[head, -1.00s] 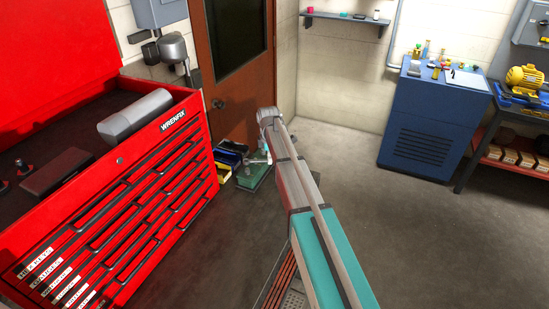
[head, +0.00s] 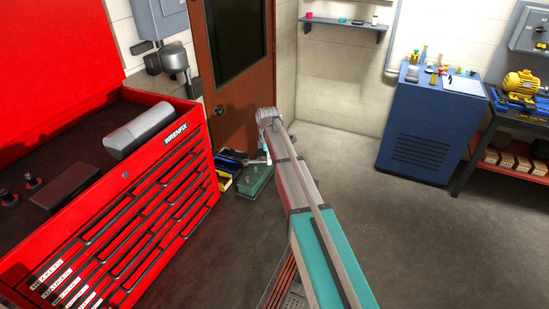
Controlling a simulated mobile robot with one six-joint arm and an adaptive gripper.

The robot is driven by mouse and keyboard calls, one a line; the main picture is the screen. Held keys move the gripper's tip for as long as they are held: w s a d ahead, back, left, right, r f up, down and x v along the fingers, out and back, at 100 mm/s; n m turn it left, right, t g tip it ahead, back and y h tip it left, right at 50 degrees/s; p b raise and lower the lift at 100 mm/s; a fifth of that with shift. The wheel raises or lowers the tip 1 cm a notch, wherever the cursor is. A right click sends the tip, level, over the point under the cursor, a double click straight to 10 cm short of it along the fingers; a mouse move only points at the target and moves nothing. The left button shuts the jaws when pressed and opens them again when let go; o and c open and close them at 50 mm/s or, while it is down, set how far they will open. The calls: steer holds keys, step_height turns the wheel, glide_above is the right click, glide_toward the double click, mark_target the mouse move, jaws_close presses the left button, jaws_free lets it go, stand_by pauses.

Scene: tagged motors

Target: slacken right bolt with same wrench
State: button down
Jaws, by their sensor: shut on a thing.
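A yellow motor (head: 522,84) sits on the dark workbench (head: 507,113) at the far right, with blue items around its base. It is far off and small, so I cannot make out its bolts or any tag. My arm reaches up from the bottom to the middle of the picture, ending in a grey joint near the brown door. The motor stands well to the right of my arm.
A red tool chest (head: 165,185) fills the left. A green case (head: 255,180) and small bins (head: 229,165) lie on the floor by the door (head: 236,95). A blue cabinet (head: 430,125) stands left of the workbench. The floor right of my arm is clear.

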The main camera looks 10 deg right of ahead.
steer(key=shift+f, duration=0.1)
step_height(320, 180, down, 5)
steer(key=b, duration=0.5)
steer(key=shift+w, duration=0.15)
